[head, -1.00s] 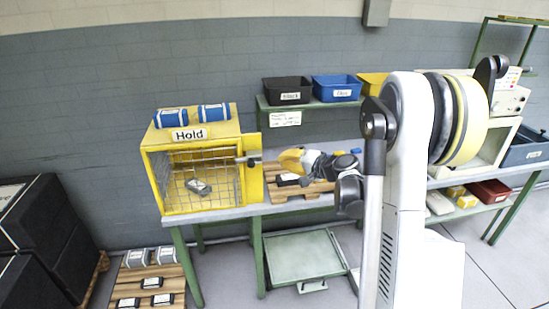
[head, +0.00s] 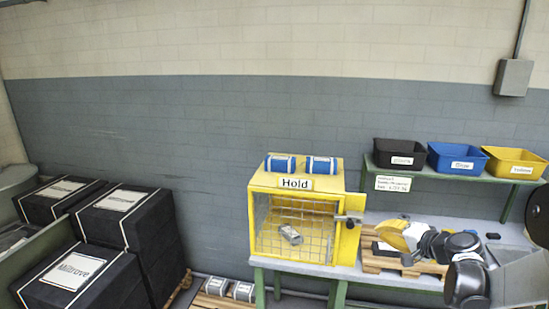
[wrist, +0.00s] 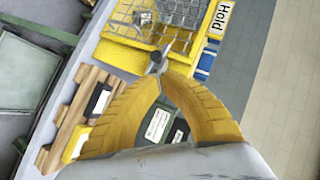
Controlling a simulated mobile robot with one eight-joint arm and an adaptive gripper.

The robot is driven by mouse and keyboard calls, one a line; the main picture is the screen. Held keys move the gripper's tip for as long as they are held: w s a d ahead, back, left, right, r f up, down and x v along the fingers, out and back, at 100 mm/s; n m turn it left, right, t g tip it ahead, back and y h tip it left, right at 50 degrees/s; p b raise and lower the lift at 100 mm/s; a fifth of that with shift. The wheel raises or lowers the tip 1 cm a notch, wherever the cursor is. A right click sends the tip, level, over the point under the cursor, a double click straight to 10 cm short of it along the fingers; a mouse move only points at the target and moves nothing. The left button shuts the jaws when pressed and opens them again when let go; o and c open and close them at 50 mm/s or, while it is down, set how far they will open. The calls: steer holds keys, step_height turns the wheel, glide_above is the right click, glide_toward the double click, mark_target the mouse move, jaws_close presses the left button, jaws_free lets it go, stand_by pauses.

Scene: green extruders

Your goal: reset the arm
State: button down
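My gripper (head: 384,234) has yellow fingers and hangs over the wooden pallet on the bench, just right of the yellow Hold cage (head: 264,181). In the wrist view its two curved fingers (wrist: 157,79) meet at the tips, with nothing seen held between them. The cage's metal latch (head: 348,218) lies just beyond the fingertips in the head view, apart from them; it also shows past the tips in the wrist view (wrist: 157,61). My arm bends in from the right edge of the head view.
A grey device (head: 291,234) lies inside the mesh-fronted cage, and blue-and-white packs (head: 281,164) lie on top. Black (head: 398,149), blue (head: 458,152) and yellow (head: 515,158) bins stand on the shelf behind. Black crates (head: 130,220) stand at left. A pallet (wrist: 73,115) lies below my gripper.

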steer(key=s+a+r+n+g+b, duration=0.2)
steer(key=s+a+n+g, duration=0.15)
steer(key=s+a, duration=0.9)
steer(key=s+a+f+n+g+h+b, duration=0.1)
steer(key=s+a+f+n+h, duration=0.1)
steer(key=s, duration=0.6)
steer(key=s+a+f+n+g+h+b, duration=0.1)
steer(key=s+n, duration=0.3)
steer(key=s, duration=0.5)
steer(key=shift+s+a+f+h+b, duration=0.25)
steer(key=shift+a+f+h+b, duration=0.2)
steer(key=shift+a+f+h, duration=0.35)
steer(key=shift+d+f, duration=0.1)
